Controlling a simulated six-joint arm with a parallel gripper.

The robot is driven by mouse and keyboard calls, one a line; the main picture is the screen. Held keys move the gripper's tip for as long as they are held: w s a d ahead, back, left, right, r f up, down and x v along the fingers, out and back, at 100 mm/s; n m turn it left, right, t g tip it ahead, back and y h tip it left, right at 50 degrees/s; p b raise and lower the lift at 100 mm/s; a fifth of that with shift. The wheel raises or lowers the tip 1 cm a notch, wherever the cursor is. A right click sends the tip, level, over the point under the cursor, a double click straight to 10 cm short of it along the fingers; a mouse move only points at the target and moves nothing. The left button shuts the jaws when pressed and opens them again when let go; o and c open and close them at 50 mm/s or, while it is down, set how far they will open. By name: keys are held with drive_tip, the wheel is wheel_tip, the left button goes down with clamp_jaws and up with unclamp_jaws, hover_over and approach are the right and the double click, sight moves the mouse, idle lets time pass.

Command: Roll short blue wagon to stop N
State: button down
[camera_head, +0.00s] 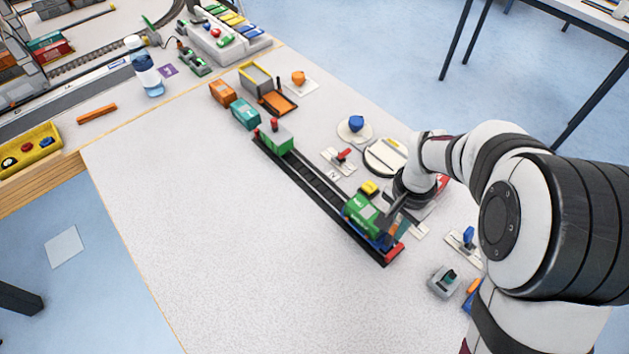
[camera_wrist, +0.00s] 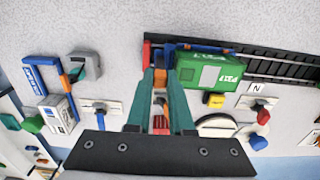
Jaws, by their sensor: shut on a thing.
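The short blue wagon (camera_head: 383,241) is at the near end of the dark straight track, close to its red end piece. A green box (camera_head: 362,214) sits on or directly beside its blue frame. In the wrist view the blue edge of the wagon (camera_wrist: 205,47) shows beyond the green box (camera_wrist: 210,69). My gripper (camera_head: 396,226) is at this track end, its teal fingers (camera_wrist: 158,80) shut on an orange and blue part at the wagon's end. The exact contact is partly hidden. The N label (camera_head: 333,175) lies beside the track, further along; it also shows in the wrist view (camera_wrist: 257,88).
Another green wagon (camera_head: 275,137) stands at the track's far end by a red end piece. A red lever (camera_head: 343,155), a yellow block (camera_head: 369,188) and a round turntable (camera_head: 385,157) line the track's right side. The table left of the track is clear.

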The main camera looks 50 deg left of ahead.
drive_tip(key=a, duration=1.6)
drive_tip(key=c, duration=0.7)
unclamp_jaws()
drive_tip(key=shift+d, duration=0.1)
idle(1.0)
wheel_tip(320, 180, up, 7)
idle(0.5)
